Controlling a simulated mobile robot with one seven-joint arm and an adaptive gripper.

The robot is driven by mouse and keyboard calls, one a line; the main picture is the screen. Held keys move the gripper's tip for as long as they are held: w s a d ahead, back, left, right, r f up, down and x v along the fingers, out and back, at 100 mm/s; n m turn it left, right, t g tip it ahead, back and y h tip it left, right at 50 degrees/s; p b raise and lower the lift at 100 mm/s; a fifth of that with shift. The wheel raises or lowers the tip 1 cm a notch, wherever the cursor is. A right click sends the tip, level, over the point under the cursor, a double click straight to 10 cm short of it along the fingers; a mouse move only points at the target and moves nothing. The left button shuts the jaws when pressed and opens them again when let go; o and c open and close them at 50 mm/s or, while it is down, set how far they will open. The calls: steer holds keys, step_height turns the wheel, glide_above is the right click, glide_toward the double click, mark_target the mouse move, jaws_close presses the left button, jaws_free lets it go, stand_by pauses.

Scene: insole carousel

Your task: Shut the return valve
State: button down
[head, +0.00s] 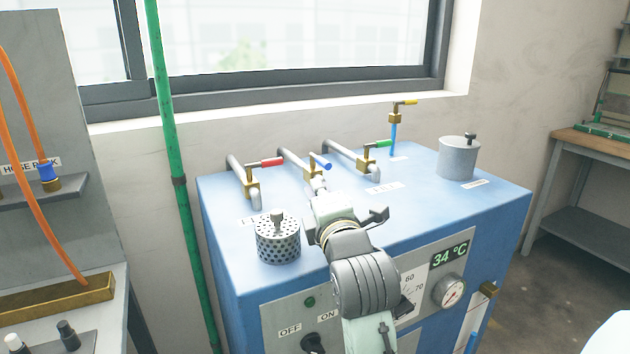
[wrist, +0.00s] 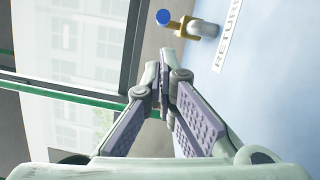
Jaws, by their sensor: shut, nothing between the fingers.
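The return valve is a small brass valve with a blue lever (head: 321,162) on a grey pipe at the top of the blue cabinet. The lever looks roughly in line with its pipe, unlike the neighbouring levers. In the wrist view the blue lever end (wrist: 163,18), brass body (wrist: 184,27) and a label reading "RETURN" (wrist: 227,35) show near the top. My gripper (head: 318,184) is shut and empty just in front of the valve, hiding its lower part in the head view. In the wrist view the closed fingertips (wrist: 166,70) appear below the lever, apart from it.
A red-lever valve (head: 265,163) stands left, a green-lever valve (head: 377,146) right, and a yellow-lever valve (head: 403,103) farther back. A perforated canister (head: 278,240) and a grey lidded pot (head: 459,158) stand on the blue cabinet (head: 490,200). A green vertical pipe (head: 178,170) runs at left.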

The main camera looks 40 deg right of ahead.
steer(key=p+x, duration=0.2)
steer(key=x, duration=0.6)
steer(key=shift+s+d+f, duration=0.1)
steer(key=shift+d+y+b, duration=0.1)
steer(key=shift+y+b, duration=0.2)
steer(key=shift+s+n, duration=0.1)
steer(key=shift+n, duration=0.2)
